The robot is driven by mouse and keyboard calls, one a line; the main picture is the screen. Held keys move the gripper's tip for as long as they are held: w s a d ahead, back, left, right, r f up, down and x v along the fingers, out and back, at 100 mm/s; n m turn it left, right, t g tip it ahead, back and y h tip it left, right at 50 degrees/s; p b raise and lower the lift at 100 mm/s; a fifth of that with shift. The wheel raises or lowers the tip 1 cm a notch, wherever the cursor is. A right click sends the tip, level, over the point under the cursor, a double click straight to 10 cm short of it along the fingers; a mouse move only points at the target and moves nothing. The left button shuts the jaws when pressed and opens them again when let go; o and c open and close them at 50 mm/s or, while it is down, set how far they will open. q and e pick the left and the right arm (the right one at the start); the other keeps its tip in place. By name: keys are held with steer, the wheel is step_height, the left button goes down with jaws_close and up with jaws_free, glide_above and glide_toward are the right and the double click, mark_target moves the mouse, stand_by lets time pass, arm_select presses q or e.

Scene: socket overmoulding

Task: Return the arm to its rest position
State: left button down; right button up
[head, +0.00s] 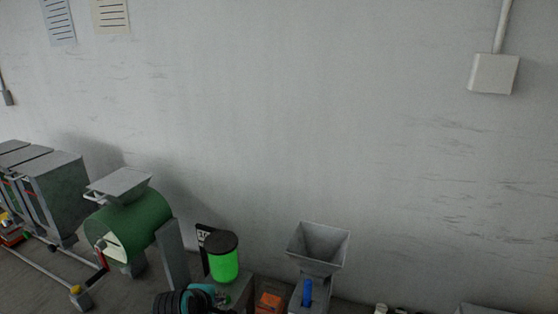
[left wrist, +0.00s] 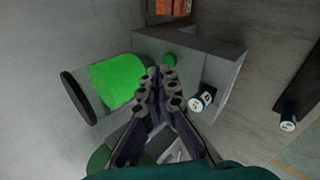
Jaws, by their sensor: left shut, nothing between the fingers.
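My left gripper (left wrist: 162,82) reaches forward in the left wrist view with its two dark jointed fingers together and nothing between them. In that view it is in front of a grey block, beside a bright green container with a black lid (left wrist: 118,82). In the head view, black ribbed and teal parts of my left arm show at the bottom edge, just below the green container (head: 224,264). My right gripper is in neither view.
A grey hopper (head: 318,247) stands right of the green container. A green drum machine (head: 130,228) and grey cabinets (head: 55,190) stand at left. The grey block (left wrist: 215,62) has a small white-and-dark cylinder (left wrist: 202,99) by it. The wall above is mostly bare.

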arm_select(q)
steer(key=s+f+m+y+b, duration=0.1)
steer(key=s+f+m+b, duration=0.3)
steer(key=s+m, duration=0.4)
steer(key=s+f+m+g+b, duration=0.1)
steer(key=s+f+m+b, duration=0.2)
steer(key=s+m, duration=0.6)
steer(key=shift+s+a+f+y+b, duration=0.4)
steer(key=shift+s+b, duration=0.25)
steer(key=shift+b, duration=0.2)
